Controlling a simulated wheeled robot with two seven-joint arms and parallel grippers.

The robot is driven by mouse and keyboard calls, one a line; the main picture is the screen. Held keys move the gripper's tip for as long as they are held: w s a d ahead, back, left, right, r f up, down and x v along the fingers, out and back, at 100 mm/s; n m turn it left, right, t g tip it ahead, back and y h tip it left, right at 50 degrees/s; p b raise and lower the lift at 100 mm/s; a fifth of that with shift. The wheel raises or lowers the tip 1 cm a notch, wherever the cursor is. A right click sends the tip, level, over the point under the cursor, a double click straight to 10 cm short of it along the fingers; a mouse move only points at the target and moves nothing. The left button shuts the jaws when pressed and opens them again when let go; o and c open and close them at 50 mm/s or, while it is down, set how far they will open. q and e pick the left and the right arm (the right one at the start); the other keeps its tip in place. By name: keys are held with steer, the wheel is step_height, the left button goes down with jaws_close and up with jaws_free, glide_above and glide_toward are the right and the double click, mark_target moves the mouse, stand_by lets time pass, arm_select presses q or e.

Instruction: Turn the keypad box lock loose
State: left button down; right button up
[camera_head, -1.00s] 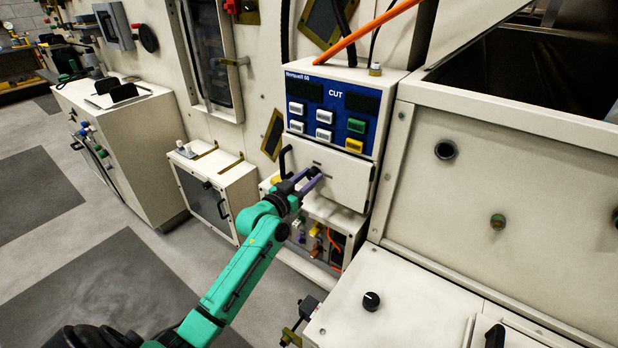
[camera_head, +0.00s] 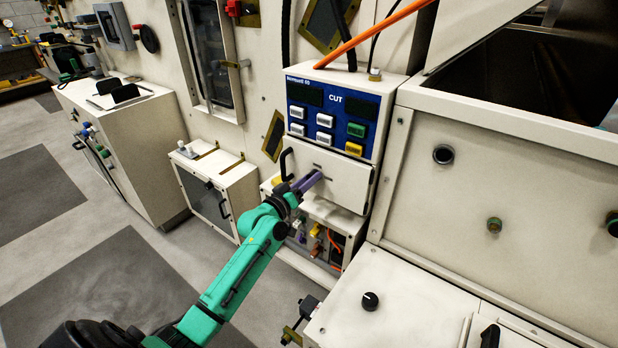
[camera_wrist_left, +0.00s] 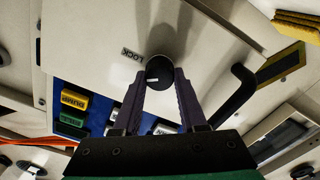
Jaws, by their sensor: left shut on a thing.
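The keypad box (camera_head: 376,92) has a blue panel with white, green and yellow buttons, and a white door (camera_head: 348,188) below it. In the left wrist view, a round black lock knob (camera_wrist_left: 159,70) with a small white mark sits on the door next to the word LOCK. My left gripper (camera_head: 317,176) is at the door, its purple fingers shut on the knob from both sides. The fingers hide the knob in the head view. The door looks closed. My right gripper is not in view.
A black door handle (camera_head: 285,163) is just left of my gripper. An open compartment with cables and coloured parts (camera_head: 312,236) lies below the door. A low cabinet (camera_head: 213,190) stands left, and a large hopper housing (camera_head: 520,185) right.

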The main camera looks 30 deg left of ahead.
arm_select(q)
steer(key=n+p, duration=0.2)
steer(key=n, duration=0.9)
steer(key=shift+f, duration=0.15)
steer(key=shift+n, duration=0.4)
steer(key=shift+c, duration=2.2)
jaws_free()
steer(key=shift+s, duration=0.1)
